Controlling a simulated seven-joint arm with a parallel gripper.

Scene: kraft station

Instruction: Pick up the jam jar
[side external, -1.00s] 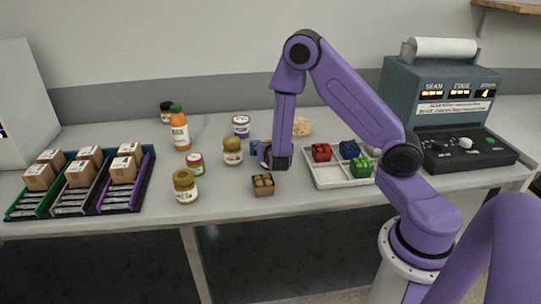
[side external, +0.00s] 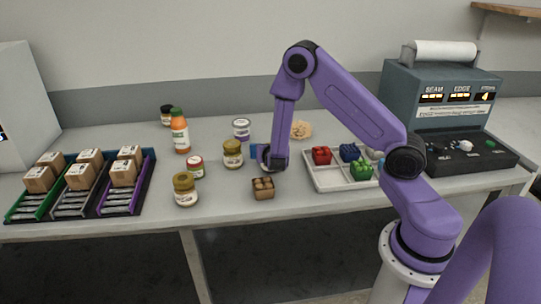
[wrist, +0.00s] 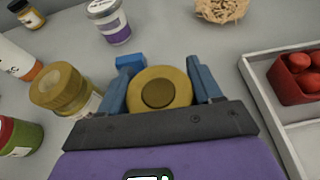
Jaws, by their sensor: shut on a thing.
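My gripper (wrist: 160,92) has its two blue fingers on either side of a jar with a round gold lid (wrist: 158,88), seen from above in the wrist view. The gripper is shut on this jar. In the side external view my gripper (side external: 268,157) is low over the table, and the held jar is mostly hidden there. Whether it touches the table is unclear. Another gold-lidded jar (side external: 232,155) stands just left of the gripper; it also shows in the wrist view (wrist: 60,92). A further gold-lidded jar (side external: 185,190) stands nearer the front edge. No label on the held jar is readable.
A red-lidded jar (side external: 195,167), an orange bottle (side external: 180,132) and a purple-white tub (side external: 241,130) stand left and behind. A small brown box (side external: 263,189) is in front of the gripper. A divided white tray (side external: 328,184) lies close on the right. A bright blue block (wrist: 130,63) is beside the left finger.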

